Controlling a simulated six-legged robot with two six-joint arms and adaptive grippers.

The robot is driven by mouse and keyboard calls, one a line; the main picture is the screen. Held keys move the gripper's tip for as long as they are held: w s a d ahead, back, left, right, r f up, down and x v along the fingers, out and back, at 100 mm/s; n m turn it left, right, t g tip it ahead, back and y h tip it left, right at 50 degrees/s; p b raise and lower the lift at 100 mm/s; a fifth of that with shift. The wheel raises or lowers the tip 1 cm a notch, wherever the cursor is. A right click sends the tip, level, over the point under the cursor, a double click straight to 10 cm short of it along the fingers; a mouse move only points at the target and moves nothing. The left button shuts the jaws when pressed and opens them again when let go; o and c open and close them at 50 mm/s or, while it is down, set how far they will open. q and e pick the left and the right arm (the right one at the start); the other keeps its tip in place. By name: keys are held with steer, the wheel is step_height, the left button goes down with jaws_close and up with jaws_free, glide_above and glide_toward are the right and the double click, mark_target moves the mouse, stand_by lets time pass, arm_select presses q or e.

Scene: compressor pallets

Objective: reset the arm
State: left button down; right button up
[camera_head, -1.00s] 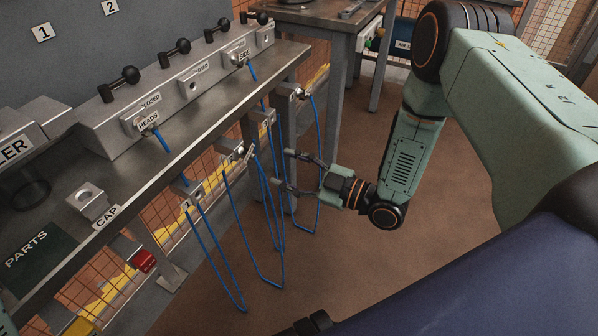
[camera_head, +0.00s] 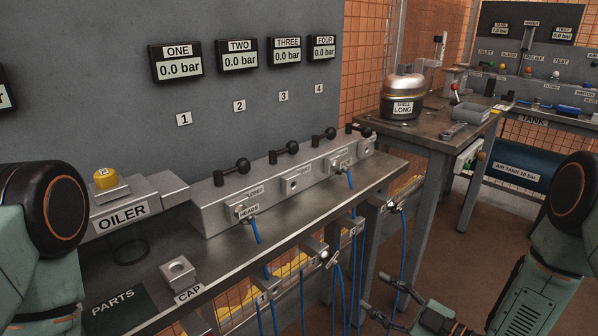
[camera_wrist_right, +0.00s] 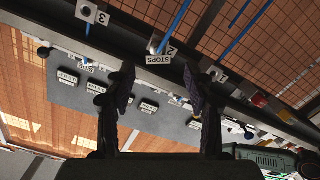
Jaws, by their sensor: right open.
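My right arm stands at the right of the head view. My right gripper (camera_head: 386,301) is low, near the bottom edge, beside the hanging blue hoses (camera_head: 404,255) in front of the bench. In the right wrist view its two fingers (camera_wrist_right: 163,95) are spread apart with nothing between them. A plate reading STOPS (camera_wrist_right: 159,60) shows beyond the fingers there. A green link of my left arm shows at the left edge of the head view; its gripper is out of the picture.
The bench (camera_head: 300,212) carries a valve block (camera_head: 300,180), an oiler (camera_head: 127,210) and a cap holder (camera_head: 178,271). Pressure displays (camera_head: 177,61) hang on the grey wall. A second table (camera_head: 425,125) bears a shell.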

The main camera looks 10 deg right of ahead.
steer(key=s+f+m+g+h, duration=0.65)
steer(key=s+f+m, duration=0.3)
steer(key=f, duration=0.25)
steer(key=s+m+g+h+p, duration=0.2)
steer(key=s+g, duration=0.5)
steer(key=s, duration=1.4)
steer(key=shift+s+d+m+h+p, duration=0.35)
steer(key=shift+m+h, duration=0.4)
steer(key=shift+h, duration=0.2)
